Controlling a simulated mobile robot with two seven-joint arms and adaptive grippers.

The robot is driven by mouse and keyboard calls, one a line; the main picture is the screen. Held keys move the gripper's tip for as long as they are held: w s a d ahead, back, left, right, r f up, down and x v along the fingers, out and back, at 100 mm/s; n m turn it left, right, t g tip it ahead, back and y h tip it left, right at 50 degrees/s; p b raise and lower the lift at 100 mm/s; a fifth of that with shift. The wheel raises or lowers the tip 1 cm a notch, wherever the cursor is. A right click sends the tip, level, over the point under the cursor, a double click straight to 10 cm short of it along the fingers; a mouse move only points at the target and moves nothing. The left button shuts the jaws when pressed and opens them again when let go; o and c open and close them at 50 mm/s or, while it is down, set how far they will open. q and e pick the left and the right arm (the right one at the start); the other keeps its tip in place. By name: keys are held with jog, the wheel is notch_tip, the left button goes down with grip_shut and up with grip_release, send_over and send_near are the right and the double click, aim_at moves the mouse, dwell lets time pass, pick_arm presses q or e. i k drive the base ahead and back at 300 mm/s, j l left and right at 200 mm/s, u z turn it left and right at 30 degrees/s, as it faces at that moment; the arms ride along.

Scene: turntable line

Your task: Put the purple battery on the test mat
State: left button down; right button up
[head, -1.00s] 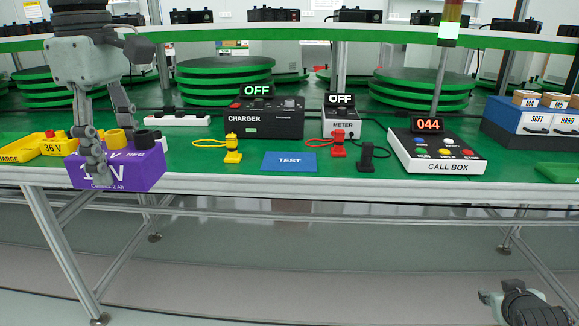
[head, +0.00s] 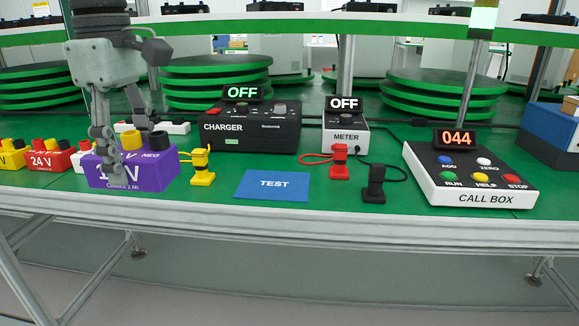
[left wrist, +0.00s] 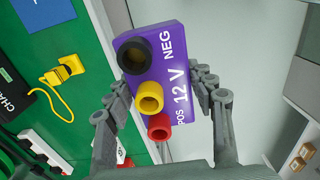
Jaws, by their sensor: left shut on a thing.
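The purple battery (head: 158,172), marked 12 V, is gripped by my left gripper (head: 128,160) near the table's front edge, at the left of the head view. In the left wrist view the purple battery (left wrist: 172,65) sits between both fingers of my left gripper (left wrist: 165,105), with its black, yellow and red terminals facing the camera. I cannot tell whether its underside touches the table. The blue test mat (head: 273,184), marked TEST, lies flat and bare to the right of the battery. My right gripper is not in view now.
A yellow plug (head: 202,168) stands between battery and mat. The charger (head: 250,130) and meter (head: 345,138), both reading OFF, stand behind. Red (head: 339,162) and black (head: 376,185) probes and the call box (head: 468,178) are right of the mat. Other batteries (head: 50,158) stand at left.

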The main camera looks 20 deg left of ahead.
aim_at(273, 183)
jog(key=i, duration=0.85)
